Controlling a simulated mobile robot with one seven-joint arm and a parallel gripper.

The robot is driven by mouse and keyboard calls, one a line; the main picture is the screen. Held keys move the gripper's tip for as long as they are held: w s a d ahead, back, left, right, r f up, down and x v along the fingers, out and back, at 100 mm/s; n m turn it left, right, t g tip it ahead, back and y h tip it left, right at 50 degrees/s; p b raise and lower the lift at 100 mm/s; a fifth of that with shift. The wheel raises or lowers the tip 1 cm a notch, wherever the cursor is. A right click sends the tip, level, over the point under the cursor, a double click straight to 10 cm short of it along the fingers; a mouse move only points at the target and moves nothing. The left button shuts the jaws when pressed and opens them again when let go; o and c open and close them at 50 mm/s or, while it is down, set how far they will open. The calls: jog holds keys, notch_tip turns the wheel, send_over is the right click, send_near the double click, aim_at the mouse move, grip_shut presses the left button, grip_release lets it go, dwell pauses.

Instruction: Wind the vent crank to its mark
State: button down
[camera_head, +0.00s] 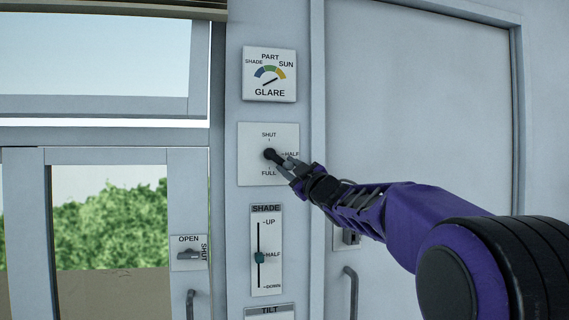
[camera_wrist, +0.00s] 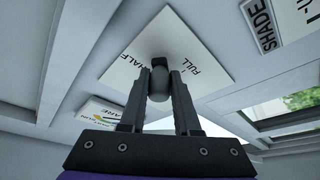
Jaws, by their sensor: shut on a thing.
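The vent crank (camera_head: 269,154) is a dark knob-like part on a white plate (camera_head: 250,173) marked SHUT at top, HALF at right and FULL at bottom. My gripper (camera_head: 286,166) reaches in from the right, at the crank's lower right. In the wrist view, my gripper (camera_wrist: 160,88) has its two fingers on either side of the grey rounded crank handle (camera_wrist: 158,86), shut on it. HALF shows left of the handle and FULL right of it. The fingers partly cover the plate, and the crank's exact pointing is hard to tell.
A GLARE gauge (camera_head: 269,91) is above the plate. A SHADE slider (camera_head: 259,257) is below, at HALF. An OPEN/SHUT latch (camera_head: 189,254) is on the window frame at left. A door (camera_head: 420,90) with a handle (camera_head: 350,285) is at right, behind my arm.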

jog(key=r+n, duration=0.1)
jog(key=n, duration=0.1)
jog(key=d+r+n+g, duration=0.1)
jog(key=n, duration=0.1)
jog(key=shift+r+g+y+p, duration=0.1)
jog(key=shift+g+y+p, duration=0.2)
jog(key=shift+y+p, duration=0.1)
jog(key=shift+r+n+g, duration=0.35)
jog(key=shift+n+g, duration=0.05)
jog(key=shift+n, duration=0.65)
jog(key=shift+r+n+g, duration=0.35)
jog(key=shift+n+g, duration=0.05)
jog(key=shift+n, duration=0.65)
jog(key=shift+r, duration=0.1)
jog(key=c, duration=0.7)
grip_release()
jog(key=shift+w, duration=0.1)
jog(key=shift+o, duration=0.2)
jog(key=shift+f, duration=0.2)
jog(key=shift+s+d+f, duration=0.15)
jog(key=shift+s+d, duration=0.05)
jog(key=b+v, duration=0.3)
jog(key=v, duration=1.3)
jog(key=shift+s+d, duration=0.2)
jog(key=shift+s, duration=0.1)
